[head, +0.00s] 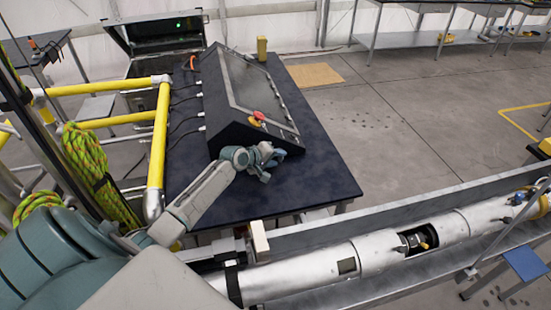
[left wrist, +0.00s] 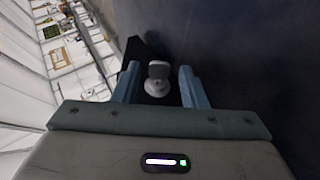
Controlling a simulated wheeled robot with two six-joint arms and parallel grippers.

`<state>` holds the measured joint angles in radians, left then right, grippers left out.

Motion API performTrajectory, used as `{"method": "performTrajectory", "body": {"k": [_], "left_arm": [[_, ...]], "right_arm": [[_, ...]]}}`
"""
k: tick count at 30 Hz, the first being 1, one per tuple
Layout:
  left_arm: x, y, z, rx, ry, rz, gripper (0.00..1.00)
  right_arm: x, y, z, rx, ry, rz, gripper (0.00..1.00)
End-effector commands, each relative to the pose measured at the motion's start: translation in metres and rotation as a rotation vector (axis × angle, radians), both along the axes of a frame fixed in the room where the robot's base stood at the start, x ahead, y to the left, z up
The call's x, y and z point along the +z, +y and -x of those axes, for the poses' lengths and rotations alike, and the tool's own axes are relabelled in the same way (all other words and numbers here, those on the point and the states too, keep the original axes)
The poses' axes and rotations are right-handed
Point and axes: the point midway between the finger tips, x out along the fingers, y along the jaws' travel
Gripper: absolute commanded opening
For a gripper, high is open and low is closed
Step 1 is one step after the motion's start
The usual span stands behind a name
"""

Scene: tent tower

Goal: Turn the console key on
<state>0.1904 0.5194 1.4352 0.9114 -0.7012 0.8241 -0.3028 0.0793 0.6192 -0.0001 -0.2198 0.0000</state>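The console (head: 222,100) is a black sloped box on a dark table (head: 310,190). It has a red button (head: 259,115) on a yellow base near its near end. My left gripper (head: 266,168) is at the console's near end, just above the table. In the left wrist view the two blue fingers (left wrist: 160,88) are open. A grey key (left wrist: 157,78) with a flat grip on a round base lies between them, with gaps on both sides. In the head view my gripper hides the key. My right gripper does not show.
A yellow object (head: 262,48) stands at the table's far edge. Yellow rails (head: 158,135) and a green-yellow rope (head: 90,160) are at the left. A long silver pipe (head: 375,255) lies in a trough in front of the table. The table right of the console is clear.

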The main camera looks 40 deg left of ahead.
Motion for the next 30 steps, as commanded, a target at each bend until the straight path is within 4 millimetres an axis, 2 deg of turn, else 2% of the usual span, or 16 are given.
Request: {"method": "performTrajectory", "body": {"k": [1,5,6,17,30], "left_arm": [[0.0000,0.0001,0.0001,0.000,0.000,0.000,0.28],[0.0000,0.0001,0.0002,0.000,0.000,0.000,0.02],[0.0000,0.0001,0.0002,0.000,0.000,0.000,0.00],[0.0027,-0.0008,-0.0009,0.000,0.044,-0.038,0.00],[0.0092,-0.0064,-0.0074,0.000,0.305,-0.259,0.00]], "right_arm": [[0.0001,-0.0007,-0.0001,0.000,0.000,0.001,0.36],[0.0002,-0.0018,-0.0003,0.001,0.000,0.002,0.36],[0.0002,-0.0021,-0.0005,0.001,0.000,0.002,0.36],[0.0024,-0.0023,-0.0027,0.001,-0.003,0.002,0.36],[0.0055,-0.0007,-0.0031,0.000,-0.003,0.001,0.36]]}}
